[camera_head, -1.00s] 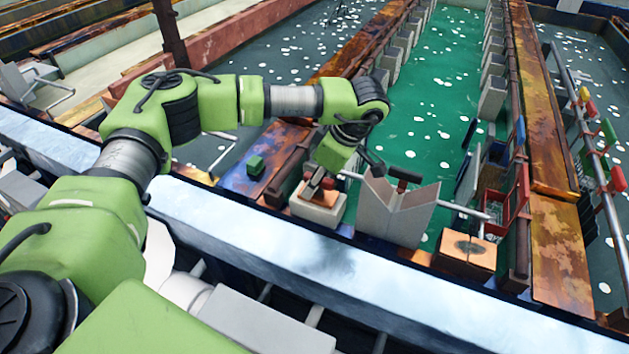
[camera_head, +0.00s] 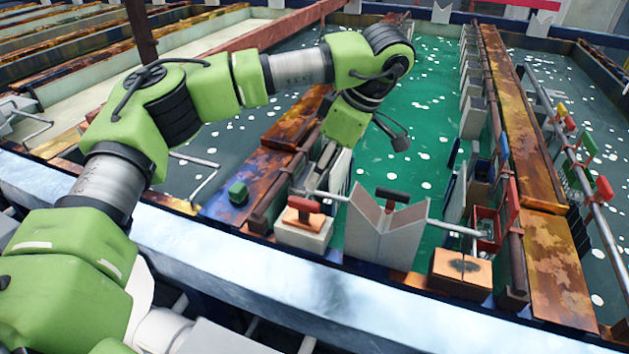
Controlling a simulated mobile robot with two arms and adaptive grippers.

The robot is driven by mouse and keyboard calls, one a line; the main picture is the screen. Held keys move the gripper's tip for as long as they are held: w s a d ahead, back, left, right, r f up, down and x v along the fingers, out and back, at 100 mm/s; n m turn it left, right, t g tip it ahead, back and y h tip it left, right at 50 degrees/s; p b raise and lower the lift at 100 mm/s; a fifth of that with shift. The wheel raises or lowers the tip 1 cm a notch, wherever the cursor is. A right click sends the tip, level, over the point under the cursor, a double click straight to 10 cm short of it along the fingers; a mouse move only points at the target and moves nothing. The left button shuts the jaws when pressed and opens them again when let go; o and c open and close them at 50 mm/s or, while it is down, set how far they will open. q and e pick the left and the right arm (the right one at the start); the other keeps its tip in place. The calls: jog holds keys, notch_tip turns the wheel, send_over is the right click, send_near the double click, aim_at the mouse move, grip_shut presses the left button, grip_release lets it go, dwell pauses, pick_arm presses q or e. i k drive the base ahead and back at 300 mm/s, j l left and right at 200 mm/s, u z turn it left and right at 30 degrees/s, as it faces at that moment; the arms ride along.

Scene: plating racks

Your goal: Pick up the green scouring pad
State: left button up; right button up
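A small green block (camera_head: 238,192), which looks like the green scouring pad, lies on the blue and rust-coloured ledge (camera_head: 228,208) left of the green tank. My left gripper (camera_head: 322,172) points down to the right of the pad, above a white block with a red-handled tool. It is apart from the pad, and I see nothing held in it. Its fingers are dark and small, so their opening is not clear. My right gripper is not in view.
The white block (camera_head: 303,236) bears the red-handled tool (camera_head: 304,206). A grey V-shaped holder (camera_head: 385,238) hangs on a metal bar beside it. An orange block (camera_head: 461,267) stands further right. A pale metal ledge (camera_head: 240,262) runs across the front.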

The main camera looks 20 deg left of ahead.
aim_at(237, 193)
jog(key=u, duration=1.3)
